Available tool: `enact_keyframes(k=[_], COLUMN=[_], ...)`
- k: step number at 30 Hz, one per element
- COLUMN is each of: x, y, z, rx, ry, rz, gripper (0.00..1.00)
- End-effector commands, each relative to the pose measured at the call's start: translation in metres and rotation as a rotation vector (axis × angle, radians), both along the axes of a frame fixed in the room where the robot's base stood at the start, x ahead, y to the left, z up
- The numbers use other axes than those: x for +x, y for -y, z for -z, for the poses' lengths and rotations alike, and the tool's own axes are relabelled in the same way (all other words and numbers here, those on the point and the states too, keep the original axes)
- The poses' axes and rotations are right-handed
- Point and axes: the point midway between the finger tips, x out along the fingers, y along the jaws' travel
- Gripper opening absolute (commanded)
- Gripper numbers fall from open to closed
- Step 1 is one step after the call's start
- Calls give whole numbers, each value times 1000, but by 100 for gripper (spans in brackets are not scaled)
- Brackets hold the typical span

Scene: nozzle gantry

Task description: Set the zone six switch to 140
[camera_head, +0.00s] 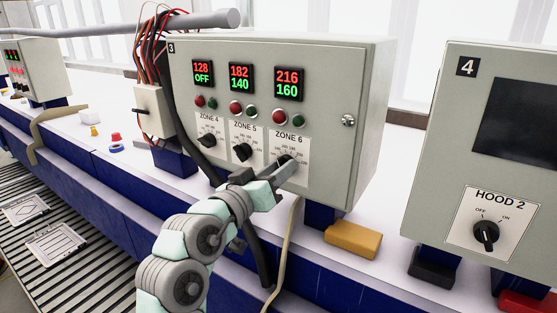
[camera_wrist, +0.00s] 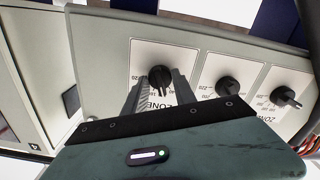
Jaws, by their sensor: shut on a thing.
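The zone six switch (camera_head: 284,159) is a black knob on a white dial plate at the right end of the lower row on box 3. In the wrist view the knob (camera_wrist: 160,75) sits between my two fingertips. My gripper (camera_head: 287,167) is shut on this knob and partly hides it and its dial in the head view. The zone 6 display (camera_head: 288,84) reads 216 in red and 160 in green. The knob's exact pointer direction is hard to tell.
The zone 5 switch (camera_head: 242,152) and zone 4 switch (camera_head: 208,140) sit close to the left of zone 6. Cables run below the box. A yellow block (camera_head: 353,240) lies below right. Box 4 (camera_head: 497,150) with the HOOD 2 switch (camera_head: 486,234) stands at right.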

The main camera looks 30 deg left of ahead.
Motion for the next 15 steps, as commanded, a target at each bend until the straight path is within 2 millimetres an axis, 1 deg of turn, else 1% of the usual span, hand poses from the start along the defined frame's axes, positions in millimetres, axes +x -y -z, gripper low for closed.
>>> enact_keyframes(k=[1,6,15], x=[0,0,0], y=[0,0,0], z=[-4,-3,-2], rx=[-44,-179,-338], ry=[-3,-16,-26], rz=[1,1,0], gripper=[0,0,0])
